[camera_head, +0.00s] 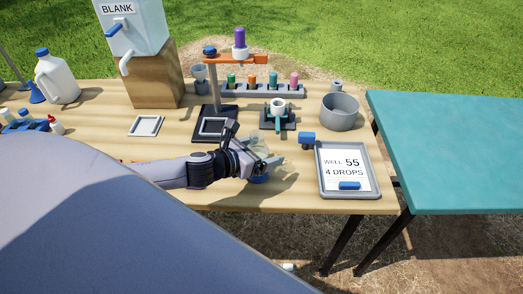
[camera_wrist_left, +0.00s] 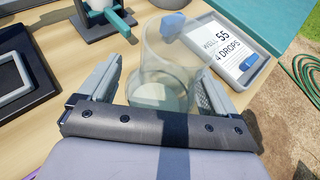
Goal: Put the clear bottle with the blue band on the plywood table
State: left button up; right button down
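The clear bottle (camera_wrist_left: 166,62) stands between the two fingers of my left gripper (camera_wrist_left: 160,75) in the left wrist view. The fingers are wide apart, with a narrow gap at the left finger. In the head view my left gripper (camera_head: 265,160) is over the front of the plywood table (camera_head: 230,198) and largely hides the bottle. A blue patch (camera_head: 258,179) shows just below the gripper, possibly the bottle's blue band. I cannot tell whether the bottle touches the table. My right gripper is not in view.
A grey bowl (camera_head: 340,112), a stand (camera_head: 215,128) and a rack (camera_head: 290,93) are behind. A teal table (camera_head: 450,150) is bare at the right.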

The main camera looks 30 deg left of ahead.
pick_arm(q)
jog(key=shift+r, duration=0.15)
jog(key=v, duration=1.2)
dwell(0.3)
dwell(0.5)
